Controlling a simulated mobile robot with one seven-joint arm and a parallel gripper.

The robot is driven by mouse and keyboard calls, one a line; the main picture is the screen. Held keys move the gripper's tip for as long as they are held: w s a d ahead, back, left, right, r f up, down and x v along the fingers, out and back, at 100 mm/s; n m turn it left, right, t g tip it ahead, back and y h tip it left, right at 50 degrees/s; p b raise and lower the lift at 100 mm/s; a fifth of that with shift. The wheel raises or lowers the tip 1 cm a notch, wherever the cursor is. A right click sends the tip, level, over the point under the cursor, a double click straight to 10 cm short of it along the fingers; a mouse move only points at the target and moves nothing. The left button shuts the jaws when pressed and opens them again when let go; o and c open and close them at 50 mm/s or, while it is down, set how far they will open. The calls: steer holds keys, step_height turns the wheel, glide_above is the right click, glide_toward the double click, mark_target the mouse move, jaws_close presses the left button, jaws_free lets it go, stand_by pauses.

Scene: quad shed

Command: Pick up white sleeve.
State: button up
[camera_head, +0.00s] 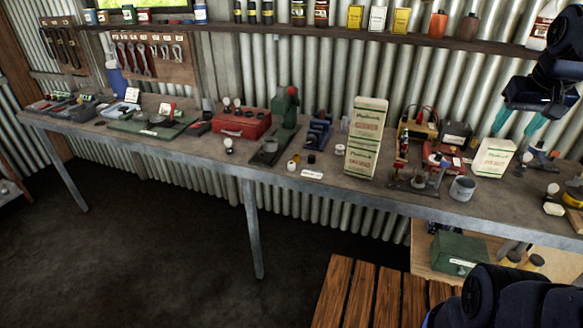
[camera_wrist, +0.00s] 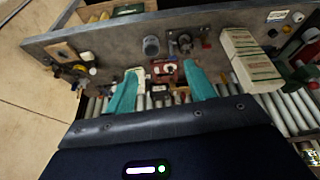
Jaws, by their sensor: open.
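No piece is plainly marked as the white sleeve. A small flat white piece with reddish print (camera_head: 312,174) lies near the bench's front edge, left of the tall cartons; it also shows at the top of the wrist view (camera_wrist: 277,15). A white carton with faint print (camera_head: 493,158) stands at the right, below my gripper. In the wrist view this carton (camera_wrist: 137,76) is partly hidden by the left finger. My gripper (camera_head: 517,122) is above the right part of the bench, its two teal fingers spread and empty. The wrist view also shows the open gripper (camera_wrist: 160,88).
Two stacked white-and-green cartons (camera_head: 367,115) stand mid-bench. A grey cup (camera_head: 462,188) and red-and-metal tools (camera_head: 415,170) crowd the right part. A shelf with cans (camera_head: 378,20) runs along the corrugated wall. Bare bench top (camera_head: 215,150) shows left of centre.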

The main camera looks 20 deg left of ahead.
steer(key=w+a+r+n, duration=0.3)
steer(key=w+a+r, duration=0.1)
steer(key=w+a, duration=0.45)
steer(key=n+g, duration=0.4)
steer(key=n, duration=0.8)
glide_above(292, 163)
steer(key=a, duration=0.1)
step_height(292, 163, down, 29)
steer(key=f, duration=0.5)
steer(key=shift+s+f, duration=0.25)
steer(key=shift+f, duration=0.1)
steer(key=shift+w+d+f, duration=0.1)
steer(key=shift+d+f, duration=0.05)
steer(key=shift+f, duration=0.75)
steer(key=shift+w+d+f, duration=0.1)
steer(key=shift+d+f, duration=0.05)
steer(key=shift+f, duration=0.8)
steer(key=shift+d+f, duration=0.15)
steer(key=shift+f, duration=0.75)
steer(key=c, duration=1)
